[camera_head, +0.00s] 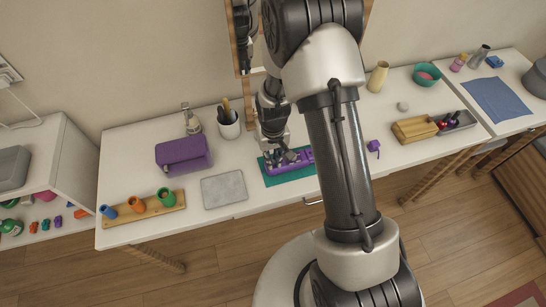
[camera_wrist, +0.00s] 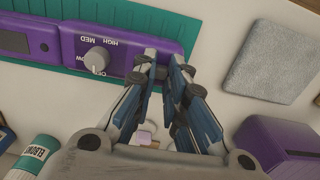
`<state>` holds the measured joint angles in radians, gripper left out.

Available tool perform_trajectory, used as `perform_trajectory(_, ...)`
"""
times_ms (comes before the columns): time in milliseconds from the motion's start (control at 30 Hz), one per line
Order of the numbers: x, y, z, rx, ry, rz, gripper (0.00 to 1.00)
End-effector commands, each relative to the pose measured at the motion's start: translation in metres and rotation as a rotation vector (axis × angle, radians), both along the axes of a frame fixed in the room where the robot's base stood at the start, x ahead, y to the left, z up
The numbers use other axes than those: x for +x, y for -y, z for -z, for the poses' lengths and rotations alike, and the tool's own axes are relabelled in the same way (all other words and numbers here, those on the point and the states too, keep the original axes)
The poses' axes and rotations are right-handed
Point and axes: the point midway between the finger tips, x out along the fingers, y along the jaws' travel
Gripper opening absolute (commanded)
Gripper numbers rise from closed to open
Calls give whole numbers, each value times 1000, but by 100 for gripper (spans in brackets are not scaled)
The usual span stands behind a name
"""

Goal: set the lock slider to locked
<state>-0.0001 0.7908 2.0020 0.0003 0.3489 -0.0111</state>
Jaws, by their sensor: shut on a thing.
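A purple device (camera_wrist: 60,42) lies on a teal mat (camera_wrist: 130,9); in the head view the device (camera_head: 305,155) is partly behind my gripper and arm. A grey knob (camera_wrist: 96,60) on it stands among labels, of which HIGH and MED can be read. My gripper (camera_wrist: 164,64) is at the device's right end in the wrist view, fingers close together and pointing down at it. It is shut on a small part there, which looks like the lock slider; the fingers hide most of it. The slider's setting cannot be read.
A grey mat (camera_head: 224,189) and a purple box (camera_head: 183,153) lie left of the device. A cup with utensils (camera_head: 228,123) stands behind. A wooden rack with coloured cups (camera_head: 148,208) is at the front left. A wooden box (camera_head: 413,129) is at the right.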

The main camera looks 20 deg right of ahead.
Motion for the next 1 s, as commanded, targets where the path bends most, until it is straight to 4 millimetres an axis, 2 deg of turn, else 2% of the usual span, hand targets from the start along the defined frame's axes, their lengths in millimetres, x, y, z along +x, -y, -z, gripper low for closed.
perform_trajectory(133, 0, 4, 0, 0, 0, 2, 0)
perform_trajectory(300, 0, 21, 0, 0, 0, 3, 0)
perform_trajectory(500, 0, 20, 0, 0, 0, 0, 0)
perform_trajectory(533, 0, 20, 0, 0, 0, 0, 13)
perform_trajectory(800, 0, 20, 0, 0, 0, 0, 31)
perform_trajectory(1000, 0, 20, 0, 0, 0, 0, 33)
